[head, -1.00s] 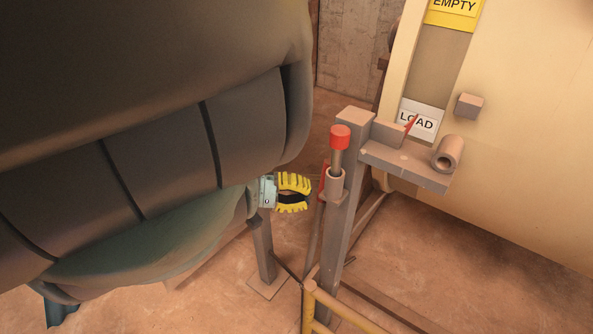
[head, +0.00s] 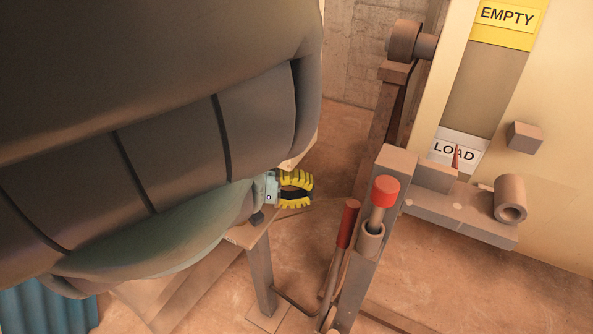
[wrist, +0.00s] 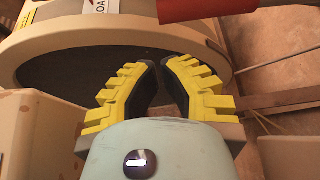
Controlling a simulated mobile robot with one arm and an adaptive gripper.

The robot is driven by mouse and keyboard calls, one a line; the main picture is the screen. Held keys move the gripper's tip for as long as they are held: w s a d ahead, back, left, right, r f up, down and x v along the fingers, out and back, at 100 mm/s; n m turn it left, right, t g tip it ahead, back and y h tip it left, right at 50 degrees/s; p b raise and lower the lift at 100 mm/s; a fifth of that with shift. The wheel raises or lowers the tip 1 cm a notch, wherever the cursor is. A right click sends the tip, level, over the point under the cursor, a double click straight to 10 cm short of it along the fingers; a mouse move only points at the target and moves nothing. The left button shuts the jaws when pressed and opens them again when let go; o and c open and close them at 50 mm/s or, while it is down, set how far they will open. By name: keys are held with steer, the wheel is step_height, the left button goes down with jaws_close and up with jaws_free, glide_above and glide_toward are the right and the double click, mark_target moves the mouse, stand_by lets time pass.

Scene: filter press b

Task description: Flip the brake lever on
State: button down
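A lever with a long red grip (head: 347,223) on a grey rod stands tilted beside the grey post, probably the brake lever. My gripper (head: 311,190) is left of the red grip, apart from it, with yellow ridged fingers. In the wrist view my gripper (wrist: 160,65) has its fingertips a little apart with nothing between them. A red bar (wrist: 205,8) crosses the top of the wrist view, likely the same grip. The lever's lower end is partly hidden by the post in the head view.
A red-capped pin (head: 385,190) sits in a sleeve on the grey post (head: 398,160). A cream drum (head: 560,190) bears EMPTY (head: 507,15) and LOAD (head: 455,150) labels, with a red pointer at LOAD. A wooden-topped table (head: 262,235) is below my arm.

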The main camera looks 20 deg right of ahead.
steer(key=shift+w+a, duration=0.1)
steer(key=p+x, duration=0.1)
steer(key=x, duration=0.9)
stand_by(0.3)
